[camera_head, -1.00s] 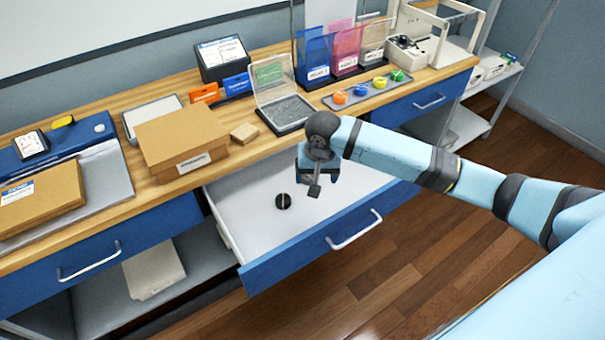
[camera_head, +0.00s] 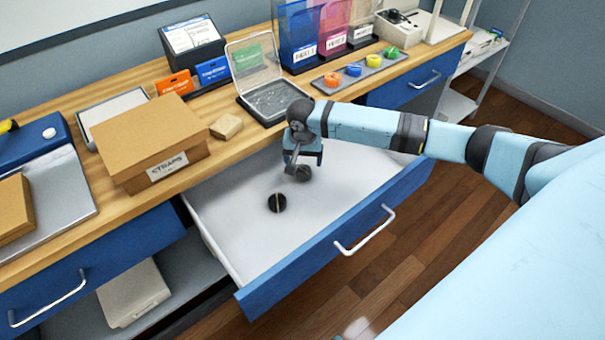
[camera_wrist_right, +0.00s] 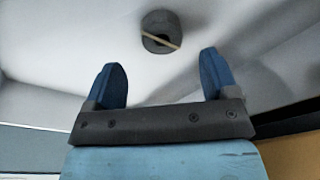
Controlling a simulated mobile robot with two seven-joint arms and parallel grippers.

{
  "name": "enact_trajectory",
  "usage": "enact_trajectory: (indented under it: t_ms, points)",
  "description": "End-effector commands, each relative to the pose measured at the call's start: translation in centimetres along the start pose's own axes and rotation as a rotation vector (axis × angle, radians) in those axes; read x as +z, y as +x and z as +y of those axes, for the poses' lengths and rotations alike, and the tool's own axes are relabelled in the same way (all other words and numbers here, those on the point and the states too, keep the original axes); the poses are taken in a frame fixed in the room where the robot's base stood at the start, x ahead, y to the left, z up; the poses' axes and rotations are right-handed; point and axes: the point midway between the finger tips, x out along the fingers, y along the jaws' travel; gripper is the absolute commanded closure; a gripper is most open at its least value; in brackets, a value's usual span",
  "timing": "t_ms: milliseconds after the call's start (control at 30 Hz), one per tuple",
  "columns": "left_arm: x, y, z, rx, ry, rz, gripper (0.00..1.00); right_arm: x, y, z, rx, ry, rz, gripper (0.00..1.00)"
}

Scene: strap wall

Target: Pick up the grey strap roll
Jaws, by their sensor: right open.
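The grey strap roll (camera_head: 277,203) is a small dark roll with a thin tan stripe. It lies on the white floor of the open drawer (camera_head: 345,205). In the wrist view the strap roll (camera_wrist_right: 161,32) sits beyond the fingertips, roughly centred between them. My right gripper (camera_head: 302,172) is over the drawer, a little to the right of and behind the roll in the head view. In the wrist view my right gripper (camera_wrist_right: 163,78) shows two blue fingers spread apart with nothing between them. My left gripper is not in view.
The drawer's blue front (camera_head: 335,240) and side walls bound the space around the roll. A cardboard box labelled STRAPS (camera_head: 150,140), a clear lidded case (camera_head: 268,85) and a tray of coloured rolls (camera_head: 360,70) stand on the wooden counter above. The drawer floor is otherwise clear.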

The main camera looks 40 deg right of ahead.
Motion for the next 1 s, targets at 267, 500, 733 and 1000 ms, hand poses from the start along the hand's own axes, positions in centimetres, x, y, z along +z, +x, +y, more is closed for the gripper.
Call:
enact_trajectory:
  t_ms: [267,500,733,1000]
  points:
    - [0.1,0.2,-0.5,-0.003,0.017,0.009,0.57,0.1,3.5,-0.2,0.002,-0.001,-0.001,0.20]
    - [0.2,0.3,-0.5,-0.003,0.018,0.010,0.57,0.1,5.4,-0.2,0.000,-0.001,0.000,0.20]
    - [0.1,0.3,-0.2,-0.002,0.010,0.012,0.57,0.1,5.4,-0.2,0.000,-0.001,0.000,0.29]
    - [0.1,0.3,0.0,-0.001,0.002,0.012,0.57,0.1,5.4,-0.2,0.000,-0.001,0.000,0.73]
